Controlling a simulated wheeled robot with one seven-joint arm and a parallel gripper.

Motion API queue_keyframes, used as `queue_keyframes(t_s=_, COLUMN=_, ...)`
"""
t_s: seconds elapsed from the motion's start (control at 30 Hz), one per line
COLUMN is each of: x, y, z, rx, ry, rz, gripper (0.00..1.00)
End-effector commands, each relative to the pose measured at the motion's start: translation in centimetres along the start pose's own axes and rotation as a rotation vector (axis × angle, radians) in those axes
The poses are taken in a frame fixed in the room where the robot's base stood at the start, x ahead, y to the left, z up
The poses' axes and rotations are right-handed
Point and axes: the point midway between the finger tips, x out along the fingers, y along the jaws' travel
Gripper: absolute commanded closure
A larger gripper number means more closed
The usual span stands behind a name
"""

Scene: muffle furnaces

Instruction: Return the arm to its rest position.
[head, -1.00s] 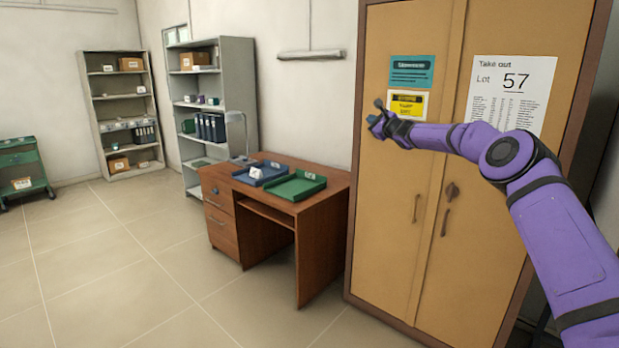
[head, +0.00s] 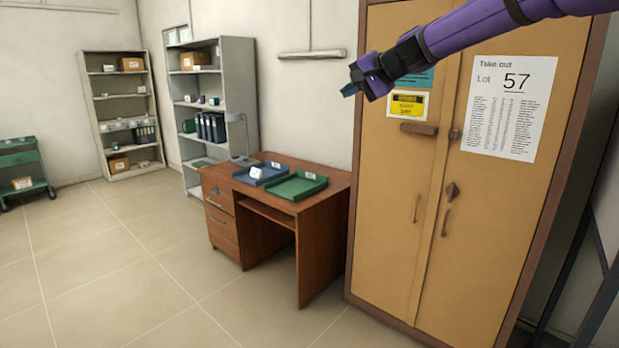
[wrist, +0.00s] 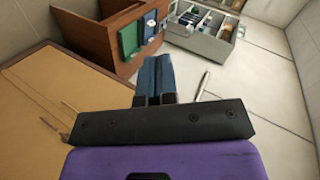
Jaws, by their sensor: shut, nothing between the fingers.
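My purple arm reaches in from the upper right of the head view. My gripper (head: 350,91) is at its left end, raised in front of the upper left part of the tan cabinet (head: 400,250). In the wrist view my gripper (wrist: 154,62) shows its two blue-grey fingers together, with nothing held. The cabinet (wrist: 40,110) lies to the left in that view, and the fingers look clear of it. The arm covers part of the teal notice (head: 425,77).
A brown desk (head: 225,240) with a blue tray (head: 243,179) and a green tray (head: 290,195) stands left of the cabinet. Grey shelves (head: 235,50) and beige shelves (head: 93,130) stand behind. A green cart (head: 12,160) is far left. The floor at left is clear.

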Motion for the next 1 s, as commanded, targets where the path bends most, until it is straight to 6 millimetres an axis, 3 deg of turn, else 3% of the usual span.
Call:
queue_keyframes(t_s=0.17, x=-5.3, y=1.6, z=4.8, rx=-0.14, ry=-0.012, rz=0.134, gripper=1.0)
queue_keyframes(t_s=0.47, x=-14.4, y=6.7, z=12.2, rx=-0.323, ry=-0.032, rz=0.36, gripper=1.0)
queue_keyframes(t_s=0.8, x=-24.6, y=14.8, z=20.4, rx=-0.466, ry=-0.058, rz=0.599, gripper=1.0)
queue_keyframes(t_s=1.0, x=-29.8, y=20.4, z=25.2, rx=-0.526, ry=-0.081, rz=0.722, gripper=1.0)
